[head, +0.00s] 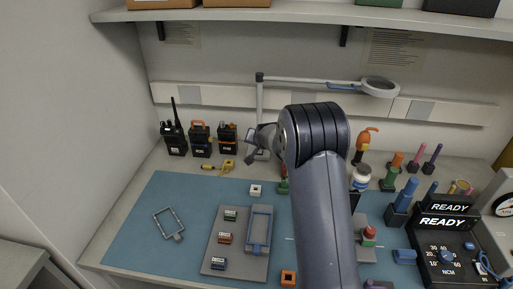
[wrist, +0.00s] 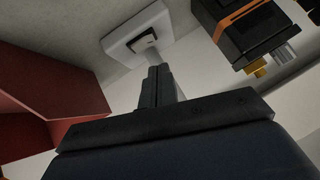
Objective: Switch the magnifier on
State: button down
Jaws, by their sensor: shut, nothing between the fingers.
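The magnifier has a round white head (head: 380,88) on a long grey arm, carried by an upright post (head: 260,95) at the back of the bench. Its light does not look clearly lit or unlit. In the wrist view a pale base block (wrist: 118,42) carries a small dark switch (wrist: 146,40). My gripper (head: 252,138) is by the lower post in the head view, which my arm partly hides. In the wrist view my gripper (wrist: 158,75) is shut and empty, its fingertips just below the switch in the picture. I cannot tell whether they touch the base.
Several black radios (head: 174,138) stand left of the post; one with an orange stripe (wrist: 245,25) is close in the wrist view. A red object (wrist: 50,90) is near at left there. A blue mat (head: 150,235) holds a grey tray (head: 212,255). A shelf (head: 300,12) hangs above.

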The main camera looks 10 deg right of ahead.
jog(key=shift+w+a+f, duration=0.1)
jog(key=shift+a+f, duration=0.15)
jog(key=shift+f, duration=0.45)
jog(key=shift+a+f, duration=0.25)
jog(key=shift+f, duration=0.45)
jog(key=shift+a+f+b, duration=0.1)
jog(key=shift+f+b, duration=0.3)
jog(key=shift+b, duration=0.5)
jog(key=shift+r, duration=0.2)
jog(key=shift+p, duration=0.3)
jog(key=shift+s+d+p, duration=0.25)
jog(key=shift+d+p, duration=0.4)
jog(key=shift+d, duration=0.1)
